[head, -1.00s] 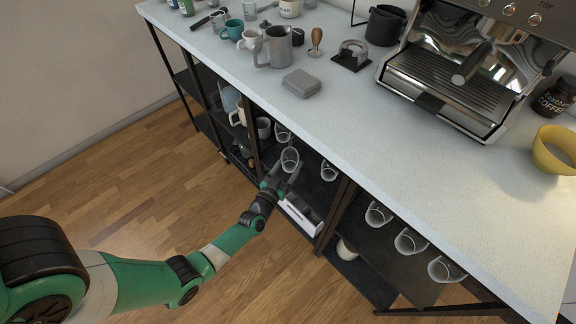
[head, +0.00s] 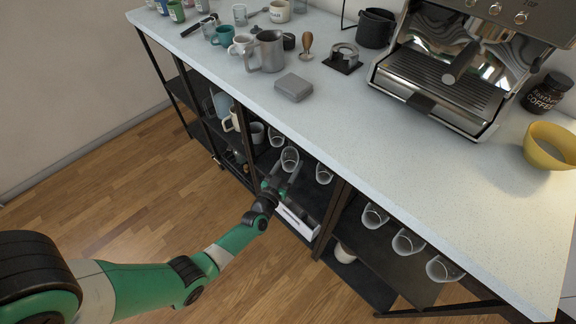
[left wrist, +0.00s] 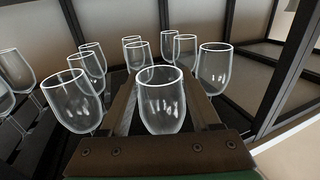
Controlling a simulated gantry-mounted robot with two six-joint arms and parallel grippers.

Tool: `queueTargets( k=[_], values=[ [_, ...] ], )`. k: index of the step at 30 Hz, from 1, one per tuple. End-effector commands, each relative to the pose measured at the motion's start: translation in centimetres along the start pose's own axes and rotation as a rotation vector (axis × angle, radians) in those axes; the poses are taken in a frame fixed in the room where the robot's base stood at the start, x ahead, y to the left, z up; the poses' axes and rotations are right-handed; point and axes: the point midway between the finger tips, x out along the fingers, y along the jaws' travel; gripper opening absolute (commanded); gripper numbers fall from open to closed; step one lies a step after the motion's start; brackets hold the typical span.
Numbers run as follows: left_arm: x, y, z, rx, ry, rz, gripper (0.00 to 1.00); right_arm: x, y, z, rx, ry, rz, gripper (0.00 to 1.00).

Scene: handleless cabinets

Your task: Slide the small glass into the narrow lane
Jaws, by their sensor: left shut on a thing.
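My left gripper (head: 281,175) reaches into the open shelf bay under the counter and is shut on a small clear glass (head: 290,157). In the left wrist view the held glass (left wrist: 162,104) is upright between the two brown fingers. Whether its base touches the shelf is hidden. Ahead of it, other clear glasses stand on both sides: a left glass (left wrist: 74,101) close by the left finger and a right glass (left wrist: 213,68) beyond the right finger. More stand behind, between these sides. My right gripper is not in view.
In the head view, a glass (head: 277,137) stands left of the held one and another (head: 324,174) right of it. Dark uprights (head: 331,213) frame the bay, below the white countertop (head: 330,120). A white box (head: 298,221) sits lower down.

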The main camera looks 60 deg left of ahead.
Motion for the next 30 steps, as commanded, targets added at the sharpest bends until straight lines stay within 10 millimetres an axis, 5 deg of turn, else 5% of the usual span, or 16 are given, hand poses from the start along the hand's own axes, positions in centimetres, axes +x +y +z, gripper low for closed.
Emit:
queueTargets(
  k=[30],
  values=[
    [2.5,0.8,0.0,0.0,0.002,0.0,0.28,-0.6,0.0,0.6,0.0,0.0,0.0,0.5]
  ],
)
